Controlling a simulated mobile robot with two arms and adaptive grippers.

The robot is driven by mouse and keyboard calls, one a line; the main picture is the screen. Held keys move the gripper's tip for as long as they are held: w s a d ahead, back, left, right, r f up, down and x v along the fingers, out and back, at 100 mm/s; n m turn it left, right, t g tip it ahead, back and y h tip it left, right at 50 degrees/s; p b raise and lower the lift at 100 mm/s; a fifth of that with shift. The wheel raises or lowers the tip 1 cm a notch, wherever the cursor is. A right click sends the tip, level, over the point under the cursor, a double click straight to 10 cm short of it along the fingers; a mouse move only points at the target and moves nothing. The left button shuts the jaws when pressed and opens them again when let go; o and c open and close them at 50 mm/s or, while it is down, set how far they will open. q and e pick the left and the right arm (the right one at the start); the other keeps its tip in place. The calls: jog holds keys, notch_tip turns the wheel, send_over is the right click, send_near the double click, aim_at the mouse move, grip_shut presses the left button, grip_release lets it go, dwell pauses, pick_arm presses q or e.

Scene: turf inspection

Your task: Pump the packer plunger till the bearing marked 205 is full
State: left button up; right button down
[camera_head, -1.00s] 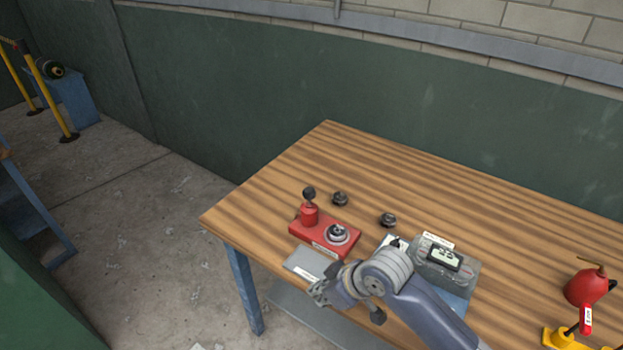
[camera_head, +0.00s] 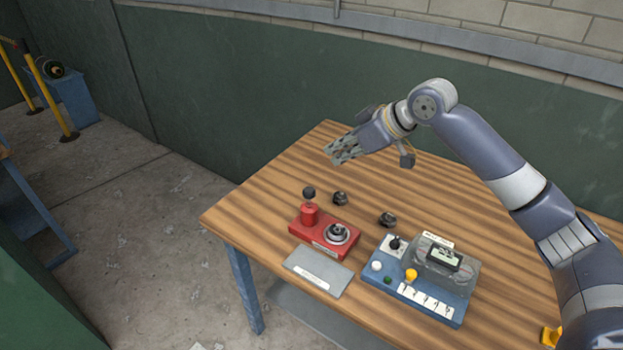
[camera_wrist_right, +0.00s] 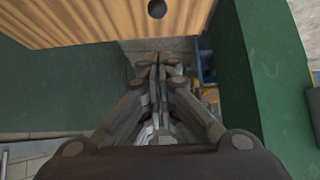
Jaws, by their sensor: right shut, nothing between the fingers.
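The red packer (camera_head: 322,238) stands near the left front of the wooden table. Its plunger, a red cylinder with a dark knob (camera_head: 309,193), stands up at its left end. A metal bearing (camera_head: 337,233) sits on its right end; any marking is too small to read. Two dark round parts, one behind the packer (camera_head: 340,198) and one to its right (camera_head: 387,219), lie on the table. My right gripper (camera_head: 331,154) is shut and empty, raised above the table behind the packer. It also shows in the right wrist view (camera_wrist_right: 159,62). My left gripper is out of view.
A grey plate (camera_head: 318,272) lies in front of the packer. A blue control box (camera_head: 425,290) with a display, knobs and switches stands to its right. A yellow item (camera_head: 551,337) shows at the lower right, partly behind my arm. The table's left end is clear.

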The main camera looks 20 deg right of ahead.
jog(key=p, duration=0.3)
send_over(311, 191)
notch_tip(311, 191, down, 7)
jog(key=shift+s+r, duration=0.15)
jog(key=shift+r, duration=0.05)
notch_tip(311, 191, down, 4)
jog(key=shift+r+p, duration=0.25)
jog(key=shift+p, duration=0.5)
jog(key=shift+f, duration=0.55)
